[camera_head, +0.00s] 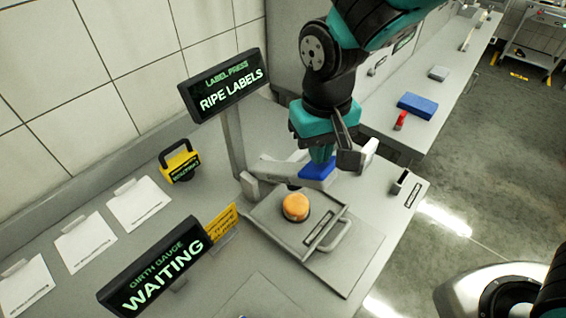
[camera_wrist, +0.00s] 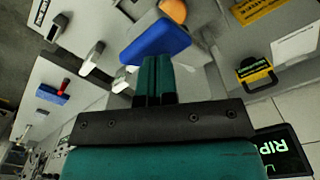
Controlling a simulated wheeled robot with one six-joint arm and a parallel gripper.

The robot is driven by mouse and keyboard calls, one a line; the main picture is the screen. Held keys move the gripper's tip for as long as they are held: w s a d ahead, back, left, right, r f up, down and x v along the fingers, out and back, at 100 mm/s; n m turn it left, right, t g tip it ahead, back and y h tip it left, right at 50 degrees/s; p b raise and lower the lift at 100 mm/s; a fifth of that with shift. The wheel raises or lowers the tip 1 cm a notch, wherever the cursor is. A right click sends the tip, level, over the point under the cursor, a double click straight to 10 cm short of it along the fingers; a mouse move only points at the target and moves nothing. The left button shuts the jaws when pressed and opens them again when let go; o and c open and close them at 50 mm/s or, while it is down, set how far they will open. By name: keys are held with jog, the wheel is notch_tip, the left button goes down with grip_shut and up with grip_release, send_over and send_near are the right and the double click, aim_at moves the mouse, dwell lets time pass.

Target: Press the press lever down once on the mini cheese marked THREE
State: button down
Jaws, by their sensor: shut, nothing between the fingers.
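The label press carries a sign (camera_head: 226,86) reading "LABEL PRESS, RIPE LABELS". Its lever ends in a blue pad (camera_head: 318,171), which also shows in the wrist view (camera_wrist: 155,42). A small orange mini cheese (camera_head: 296,207) sits on the grey press tray (camera_head: 268,222), in front of the blue pad; it is partly cut off in the wrist view (camera_wrist: 173,9). No number on it can be read. My gripper (camera_head: 322,158) is shut and empty, pointing down right at the blue pad. In the wrist view its fingertips (camera_wrist: 154,60) overlap the pad's near edge; I cannot tell whether they touch.
A girth gauge sign (camera_head: 157,268) reads "WAITING" at the front left. A yellow-black handled block (camera_head: 180,161) and white cards (camera_head: 139,204) lie at left. A blue block (camera_head: 416,106) and a red item (camera_head: 400,121) are on the far counter. A tray handle (camera_head: 335,235) faces front right.

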aim_at(332, 183)
jog(key=shift+s+d+f+b, duration=0.2)
jog(key=shift+f+b, duration=0.3)
jog(key=shift+f, duration=0.2)
jog(key=shift+s+d+f+b, duration=0.15)
jog(key=shift+f+b, duration=0.3)
jog(key=shift+f, duration=0.35)
jog(key=shift+s+d+f, duration=0.1)
jog(key=shift+f, duration=0.05)
jog(key=shift+s+d+f+b, duration=0.2)
jog(key=shift+s+f+b, duration=0.05)
jog(key=shift+f+b, duration=0.25)
jog(key=shift+s+d+f+b, duration=0.2)
jog(key=shift+f+b, duration=0.2)
jog(key=shift+f, duration=0.05)
jog(key=shift+d+f, duration=0.1)
jog(key=shift+f, duration=0.1)
jog(key=shift+s+d+f+b, duration=0.15)
jog(key=shift+s+f+b, duration=0.05)
jog(key=shift+f+b, duration=0.3)
jog(key=shift+s+d+f+b, duration=0.15)
jog(key=shift+f+b, duration=0.2)
jog(key=shift+f, duration=0.1)
